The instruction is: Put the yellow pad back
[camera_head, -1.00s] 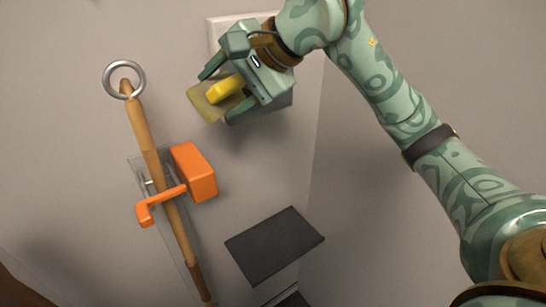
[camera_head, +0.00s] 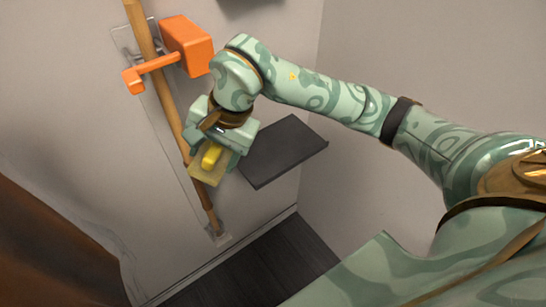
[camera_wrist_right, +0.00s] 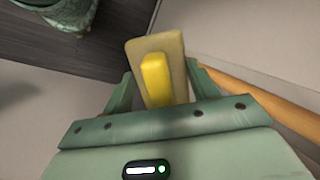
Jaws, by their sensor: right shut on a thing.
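The yellow pad (camera_head: 202,172) is a flat, dull yellow block with a brighter yellow grip on top. My right gripper (camera_head: 213,156) is shut on it and holds it in front of the wooden pole, left of the dark shelf. In the right wrist view the pad (camera_wrist_right: 174,56) sticks out beyond the fingers of my right gripper (camera_wrist_right: 160,88), with the bright yellow grip between them. The dark grey shelf (camera_head: 284,150) is fixed at the wall, and its visible top is bare. My left gripper is not in view.
A wooden pole (camera_head: 170,112) stands along the wall on a clear backing plate, close to the gripper. An orange block with an arm (camera_head: 186,45) juts out at the pole's upper part. Below are the dark floor (camera_head: 262,262) and a brown surface (camera_head: 50,245) at left.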

